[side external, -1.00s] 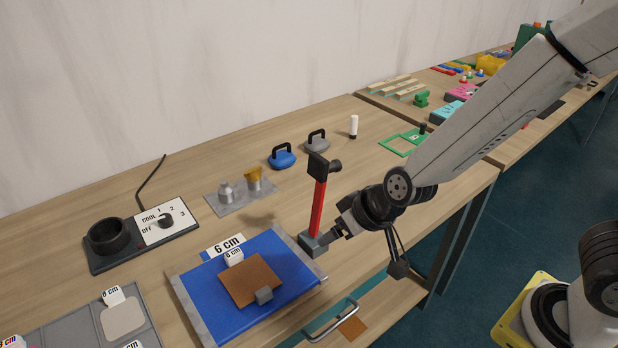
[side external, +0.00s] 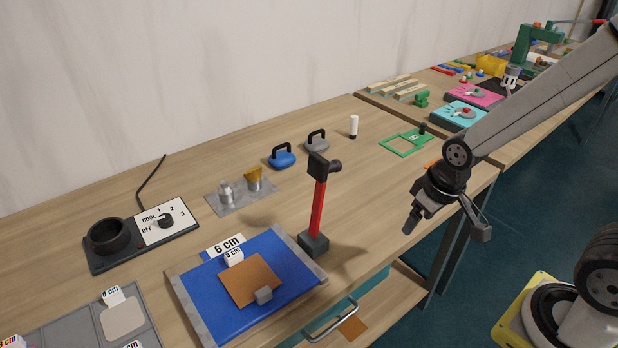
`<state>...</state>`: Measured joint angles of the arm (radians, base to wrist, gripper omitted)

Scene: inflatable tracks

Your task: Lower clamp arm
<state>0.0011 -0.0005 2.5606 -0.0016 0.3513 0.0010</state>
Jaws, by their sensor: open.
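A red upright arm (side external: 318,205) with a black head (side external: 324,168) rises from a dark grey block (side external: 314,245) at the right edge of a blue sheet; it looks like the clamp arm, and it stands nearly vertical.
A cup heater with a dial (side external: 165,221) stands at the left. A metal tray (side external: 222,208) with two small containers, a blue handled block (side external: 282,158), a grey one (side external: 316,141) and a white cylinder (side external: 353,127) stand behind. An open drawer handle (side external: 331,322) juts out in front.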

